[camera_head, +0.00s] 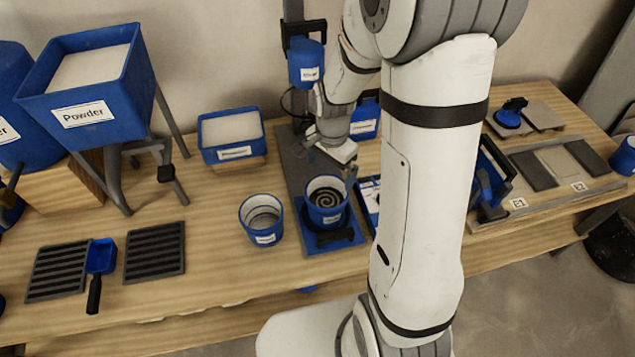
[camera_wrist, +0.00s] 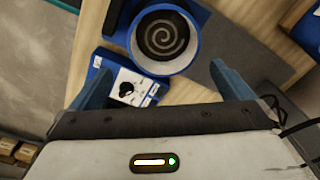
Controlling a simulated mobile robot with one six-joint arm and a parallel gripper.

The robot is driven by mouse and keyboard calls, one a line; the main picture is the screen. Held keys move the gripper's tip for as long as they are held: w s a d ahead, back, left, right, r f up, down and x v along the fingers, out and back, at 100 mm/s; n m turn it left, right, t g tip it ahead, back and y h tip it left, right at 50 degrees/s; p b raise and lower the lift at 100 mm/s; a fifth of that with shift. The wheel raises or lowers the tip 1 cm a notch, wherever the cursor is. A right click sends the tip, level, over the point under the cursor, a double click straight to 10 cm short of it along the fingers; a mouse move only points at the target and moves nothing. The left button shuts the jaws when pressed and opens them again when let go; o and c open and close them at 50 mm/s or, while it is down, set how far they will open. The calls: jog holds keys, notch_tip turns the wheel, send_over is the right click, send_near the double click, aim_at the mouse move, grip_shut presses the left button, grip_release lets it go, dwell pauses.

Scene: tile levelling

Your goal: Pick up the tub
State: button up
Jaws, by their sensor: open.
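A blue tub (camera_head: 326,224) with a white label and a grey spiral of material inside stands upright on a blue plate. In the wrist view the tub (camera_wrist: 190,62) is seen from above, ahead of my fingers. A second blue tub (camera_head: 262,240), pale inside, stands just left of it. The label text is too small to read. My gripper (camera_head: 333,170) is open and empty, just above and behind the spiral-filled tub. In the wrist view its two blue fingers (camera_wrist: 163,80) are spread wide, with the tub beyond their tips. I cannot tell whether either finger touches it.
A mixer head (camera_head: 306,62) hangs on a post behind the tub. A knobbed control box (camera_wrist: 125,84) sits close to the left finger. A powder hopper (camera_head: 83,110), a blue bin (camera_head: 232,155) and a scoop (camera_head: 100,258) stand left. Tiles (camera_head: 557,163) lie right.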

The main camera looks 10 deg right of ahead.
jog(key=m, duration=0.1)
send_near(326, 201)
jog(key=s+r, duration=0.2)
jog(key=s, duration=0.2)
jog(key=shift+w+a+f, duration=0.1)
jog(key=shift+a+f, duration=0.05)
jog(key=shift+f, duration=0.85)
jog(key=shift+s+a+f, duration=0.1)
jog(key=shift+a+f, duration=0.1)
jog(key=shift+f, duration=0.8)
jog(key=shift+w+a+f, duration=0.1)
jog(key=shift+a+f, duration=0.05)
jog(key=shift+f, duration=0.85)
jog(key=c, duration=1.3)
